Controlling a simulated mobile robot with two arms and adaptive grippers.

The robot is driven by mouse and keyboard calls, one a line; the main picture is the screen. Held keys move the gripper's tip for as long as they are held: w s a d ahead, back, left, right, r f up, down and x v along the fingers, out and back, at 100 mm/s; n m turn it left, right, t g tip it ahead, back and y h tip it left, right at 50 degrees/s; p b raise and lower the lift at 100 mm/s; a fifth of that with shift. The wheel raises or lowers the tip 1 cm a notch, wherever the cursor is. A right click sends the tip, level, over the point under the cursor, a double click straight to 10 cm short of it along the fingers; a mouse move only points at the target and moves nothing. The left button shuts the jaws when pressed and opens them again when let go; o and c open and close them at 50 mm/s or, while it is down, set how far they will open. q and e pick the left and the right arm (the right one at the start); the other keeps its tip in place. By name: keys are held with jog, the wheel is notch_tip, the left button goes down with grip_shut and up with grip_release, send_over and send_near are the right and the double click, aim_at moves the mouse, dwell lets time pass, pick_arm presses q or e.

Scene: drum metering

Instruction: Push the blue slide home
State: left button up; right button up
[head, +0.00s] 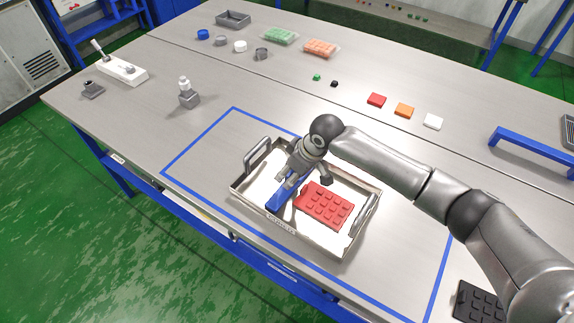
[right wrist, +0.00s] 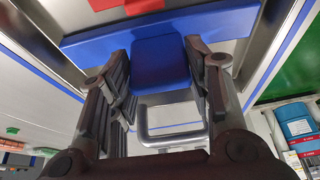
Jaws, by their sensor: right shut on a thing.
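The blue slide (head: 277,197) lies inside a shallow metal tray (head: 358,222), left of a red studded block (head: 325,204). My right gripper (head: 291,183) reaches down into the tray from above, its fingers on the slide. In the right wrist view, a raised blue part of the slide (right wrist: 160,62) sits between the fingers of my right gripper (right wrist: 163,75), and a wide blue bar crosses behind it. The gripper is shut on the slide. The slide's far end is partly hidden by the gripper. My left gripper is not in view.
The tray has a handle (head: 258,157) at its left and stands inside a blue taped outline (head: 194,150). Red (head: 376,100), orange (head: 404,111) and white (head: 433,121) blocks lie behind it. A blue raised bar (head: 535,152) stands right. The table left of the tray is mostly clear.

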jog(key=shift+d+f, duration=0.1)
jog(key=o, duration=1.5)
jog(key=shift+c, duration=0.2)
jog(key=v, duration=1.2)
jog(key=shift+s, duration=0.1)
